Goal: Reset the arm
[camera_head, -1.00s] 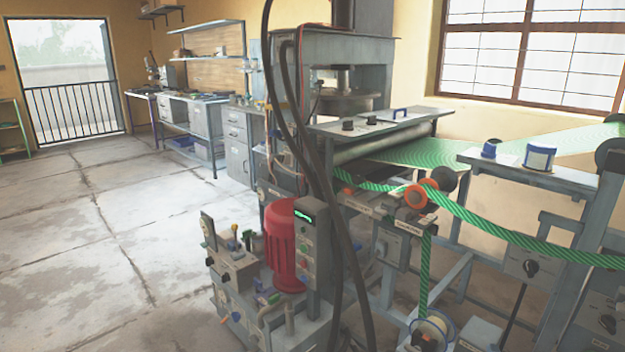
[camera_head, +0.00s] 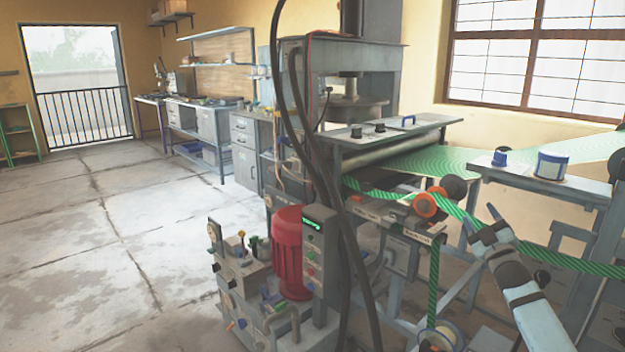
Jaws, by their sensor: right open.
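My right gripper (camera_head: 482,222) and its pale arm show at the lower right, reaching up from the bottom edge. Its two fingers are spread and nothing is between them. It appears in front of the green striped strip (camera_head: 568,261) and hides part of it; I cannot tell whether they touch. An orange roller (camera_head: 426,205) is just left of the gripper in the picture. My left gripper is not in view.
The press (camera_head: 345,75) stands at the centre, with black hoses hanging before it. A red motor (camera_head: 289,250) with a control box (camera_head: 319,250) stands low in front. A blue-and-white roll (camera_head: 552,165) sits on the right frame. The floor (camera_head: 120,240) at left is clear.

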